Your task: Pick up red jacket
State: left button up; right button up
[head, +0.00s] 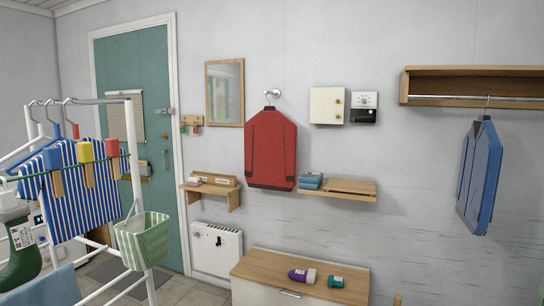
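The red jacket (270,150) hangs upright on a hanger from a round wall hook (272,93) in the middle of the head view. It has dark trim along its lower edge and sides. It hangs between a mirror and a white wall box, with nothing in front of it. Neither of my grippers shows in the head view.
A drying rack (140,160) with striped cloth and a basket (143,240) stands at the left. A low cabinet (260,268) with two bottles sits below the jacket. Small shelves (350,188) flank it. A blue jacket (480,175) hangs at right.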

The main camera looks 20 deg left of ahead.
aim_at(270, 137)
jog(key=i+j, duration=0.1)
jog(key=i, duration=0.4)
jog(key=i+j, duration=0.1)
jog(key=i, duration=0.4)
jog(key=i+j+z, duration=0.1)
jog(key=i, duration=0.35)
jog(key=i+j, duration=0.1)
jog(key=i, duration=0.4)
jog(key=i+j, duration=0.25)
jog(key=i, duration=0.25)
jog(key=i+j+z, duration=0.1)
jog(key=i+j, duration=0.15)
jog(key=i, duration=0.25)
jog(key=j, duration=0.95)
jog(key=i+j+u, duration=0.1)
jog(key=j, duration=0.9)
